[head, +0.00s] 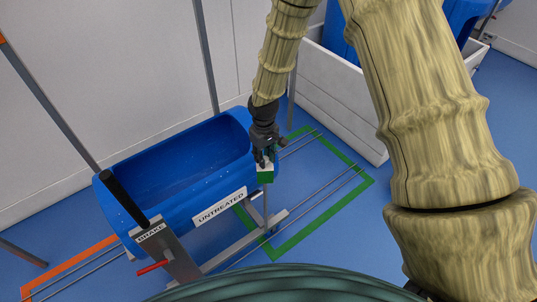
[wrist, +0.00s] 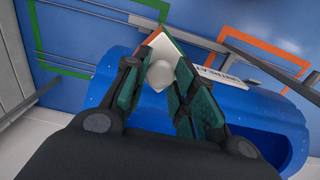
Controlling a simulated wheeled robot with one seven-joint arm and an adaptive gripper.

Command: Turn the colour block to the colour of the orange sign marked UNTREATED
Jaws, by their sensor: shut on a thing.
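The colour block (head: 265,177) hangs at the right end of the blue tub (head: 180,172). In the head view it shows a green face towards me and a white top. In the wrist view the block (wrist: 166,44) shows a white face with a narrow orange edge and a green edge. The sign marked UNTREATED (head: 219,206) is white with black letters, on the tub's front.
A BRAKE plate (head: 150,232) with a black handle and red lever (head: 152,268) stands at the tub's left end. Green (head: 333,217) and orange (head: 68,262) outlines mark the floor. A white-walled bin (head: 335,105) stands behind right. Blue floor at right is clear.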

